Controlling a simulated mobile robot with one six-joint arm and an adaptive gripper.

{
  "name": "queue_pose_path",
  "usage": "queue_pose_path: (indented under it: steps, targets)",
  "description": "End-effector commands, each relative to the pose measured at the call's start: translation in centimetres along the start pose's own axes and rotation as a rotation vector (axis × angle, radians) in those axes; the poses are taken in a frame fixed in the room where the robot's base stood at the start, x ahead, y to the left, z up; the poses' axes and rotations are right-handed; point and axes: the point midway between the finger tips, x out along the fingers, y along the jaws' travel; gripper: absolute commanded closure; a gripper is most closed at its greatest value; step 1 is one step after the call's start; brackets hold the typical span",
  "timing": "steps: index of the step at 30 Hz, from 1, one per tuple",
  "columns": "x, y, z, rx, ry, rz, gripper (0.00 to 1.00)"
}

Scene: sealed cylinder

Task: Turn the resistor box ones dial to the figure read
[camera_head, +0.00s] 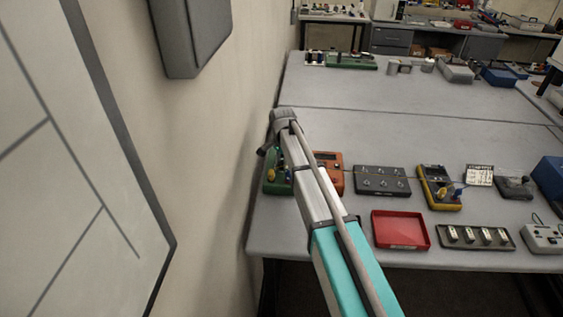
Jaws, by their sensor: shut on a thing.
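The dark box with several round knobs (382,181) lies on the near table and looks like the resistor box. It is too small to tell which knob is the ones dial or where any knob points. My arm reaches up and left across the picture. My gripper (265,149) is at its far end, small and dark, above the green box (277,186) by the wall, well left of the knobbed box. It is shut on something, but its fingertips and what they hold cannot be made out.
An orange instrument (334,174) is partly behind my arm. A red tray (400,229), a yellow meter (437,188), a white card (479,175) and a dark rack (475,237) lie along the near table. The table (390,130) behind them is clear. The wall is close on the left.

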Motion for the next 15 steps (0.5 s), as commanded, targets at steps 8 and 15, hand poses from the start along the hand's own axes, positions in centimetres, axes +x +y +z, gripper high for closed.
queue_pose_path:
  steps: [8, 15]
  targets:
    - [0.03, 0.09, 0.12, 0.000, -0.003, 0.002, 1.00]
    - [0.02, 0.05, 0.08, -0.001, -0.002, 0.001, 0.27]
